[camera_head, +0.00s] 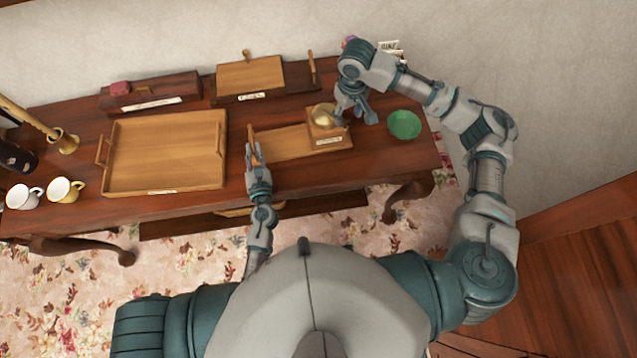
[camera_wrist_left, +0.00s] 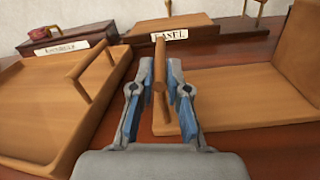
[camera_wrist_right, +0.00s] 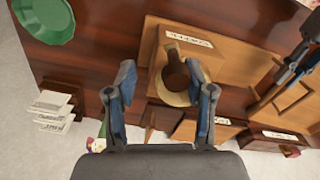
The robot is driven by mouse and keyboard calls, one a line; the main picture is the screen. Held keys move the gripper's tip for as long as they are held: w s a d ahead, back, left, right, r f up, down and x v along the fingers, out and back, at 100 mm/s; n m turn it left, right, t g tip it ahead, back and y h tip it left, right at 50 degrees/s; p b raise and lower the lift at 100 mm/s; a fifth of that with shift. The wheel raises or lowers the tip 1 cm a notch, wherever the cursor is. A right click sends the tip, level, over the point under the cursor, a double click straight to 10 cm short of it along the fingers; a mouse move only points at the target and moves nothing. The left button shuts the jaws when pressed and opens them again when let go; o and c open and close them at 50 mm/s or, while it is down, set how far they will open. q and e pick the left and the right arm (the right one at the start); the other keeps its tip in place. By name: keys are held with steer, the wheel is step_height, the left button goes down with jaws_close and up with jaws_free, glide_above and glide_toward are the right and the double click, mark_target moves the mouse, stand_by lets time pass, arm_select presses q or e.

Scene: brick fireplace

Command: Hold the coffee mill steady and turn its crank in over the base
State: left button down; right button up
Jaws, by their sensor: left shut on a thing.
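The coffee mill is a wooden box (camera_head: 326,137) with a brass top (camera_head: 323,114) and a label on its front. In the right wrist view a dark brown knob (camera_wrist_right: 178,72) stands on the brass top. A flat wooden board (camera_head: 285,142) extends left from the box. My left gripper (camera_wrist_left: 160,88) is shut on an upright wooden peg (camera_wrist_left: 160,52) at the board's left end; whether it is the crank's handle I cannot tell.
A wooden tray (camera_head: 165,187) lies left of my left gripper. A green bowl (camera_head: 404,124) stands right of the mill. Two cups (camera_head: 62,190) and a brass-footed item (camera_head: 66,142) are at the far left.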

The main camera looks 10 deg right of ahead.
step_height(320, 180, up, 12)
steer(key=w+d+n, duration=0.1)
steer(key=w+n, duration=0.2)
steer(key=n, duration=0.2)
steer(key=s+a+f+y, duration=0.2)
steer(key=a+f, duration=0.4)
steer(key=f, duration=0.2)
steer(key=s+f+m+h, duration=0.1)
steer(key=s+f+m, duration=0.2)
steer(key=s+f, duration=0.2)
steer(key=s+f+m+g, duration=0.1)
steer(key=s+f+m, duration=0.2)
steer(key=s+f, duration=0.2)
steer(key=s+f+m+g+h, duration=0.1)
steer(key=s+f+m, duration=0.2)
steer(key=s+f, duration=0.2)
step_height(320, 180, down, 3)
steer(key=shift+f+h, duration=0.1)
steer(key=shift+h, duration=0.2)
steer(key=s+a+f+g+y, duration=0.2)
steer(key=s+a+f, duration=0.4)
steer(key=f, duration=0.3)
steer(key=shift+s+a, duration=0.3)
steer(key=shift+a, duration=0.2)
